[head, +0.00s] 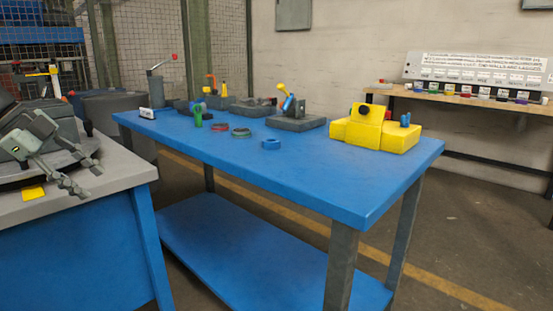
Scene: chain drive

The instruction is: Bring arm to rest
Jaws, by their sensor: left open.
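My left gripper (87,180) is at the left edge of the view, above the grey top of a near workbench. Its two fingers are spread apart with nothing between them. The dark body of my left arm comes in from the left behind it. I cannot tell whether the fingers touch the bench top. My right gripper is not in view.
A grey-topped bench (115,174) stands at the left. A blue table (330,180) holds a yellow block assembly (376,130), a blue ring (271,143), a green part (198,115) and several grey fixtures. Floor shows between bench and table. A shelf (460,101) stands far right.

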